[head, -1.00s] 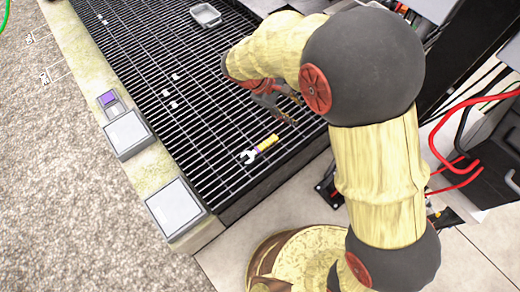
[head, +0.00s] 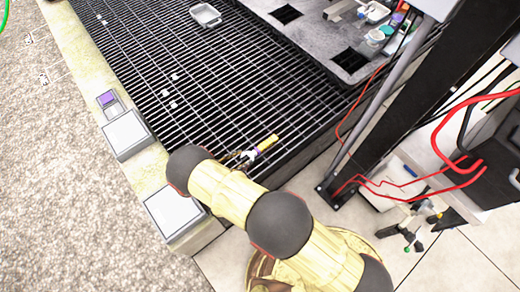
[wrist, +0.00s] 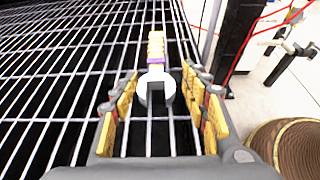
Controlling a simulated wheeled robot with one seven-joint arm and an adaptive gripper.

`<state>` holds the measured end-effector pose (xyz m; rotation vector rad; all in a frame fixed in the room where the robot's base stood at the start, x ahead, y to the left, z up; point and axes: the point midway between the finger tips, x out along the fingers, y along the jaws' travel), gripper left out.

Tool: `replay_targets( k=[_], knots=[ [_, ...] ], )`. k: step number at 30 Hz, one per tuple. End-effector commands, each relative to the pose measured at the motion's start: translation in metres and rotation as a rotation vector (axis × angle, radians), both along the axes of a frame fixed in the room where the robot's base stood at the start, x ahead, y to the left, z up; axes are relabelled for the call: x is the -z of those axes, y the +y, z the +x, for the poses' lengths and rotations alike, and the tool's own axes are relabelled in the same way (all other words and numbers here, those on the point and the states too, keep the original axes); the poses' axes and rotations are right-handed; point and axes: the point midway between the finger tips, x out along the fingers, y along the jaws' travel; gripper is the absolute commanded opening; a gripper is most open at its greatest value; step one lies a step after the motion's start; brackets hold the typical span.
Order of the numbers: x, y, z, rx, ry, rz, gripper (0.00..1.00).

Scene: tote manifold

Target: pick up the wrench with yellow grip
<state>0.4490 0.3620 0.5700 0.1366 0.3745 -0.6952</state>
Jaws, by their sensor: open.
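The wrench with yellow grip lies on the black metal grating (head: 130,45) near its front right edge. In the head view its yellow handle (head: 267,143) shows, with a purple band and a pale head beside my gripper (head: 240,158). In the wrist view the wrench (wrist: 155,85) points away, its open-ended head nearest me. My gripper (wrist: 160,120) is open, with its yellow-padded fingers to the left and right of the wrench head. Nothing is held. The fingertips are partly hidden by my arm in the head view.
A grey tray (head: 206,15) sits at the back of the grating. Small white pieces (head: 170,93) lie on its left part. Pale square boxes (head: 125,134) line the left ledge. A dark upright post (head: 385,110) and red cables (head: 465,165) stand at the right.

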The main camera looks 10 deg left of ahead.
Motion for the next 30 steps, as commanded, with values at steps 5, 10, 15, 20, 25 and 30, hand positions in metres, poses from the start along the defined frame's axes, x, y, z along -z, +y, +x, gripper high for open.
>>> replay_targets(
  k=[5,10,15,20,25,30],
  knots=[
    [0.014,-0.019,0.022,0.004,0.002,-0.001,0.45],
    [0.021,-0.032,0.038,0.004,0.001,0.0,0.45],
    [0.023,-0.037,0.044,0.003,0.0,0.001,0.45],
    [0.027,-0.043,0.056,0.006,0.0,0.001,0.45],
    [0.034,-0.056,0.077,0.005,0.002,0.001,0.45],
    [0.037,-0.064,0.086,0.004,0.001,0.002,0.45]
  ],
)
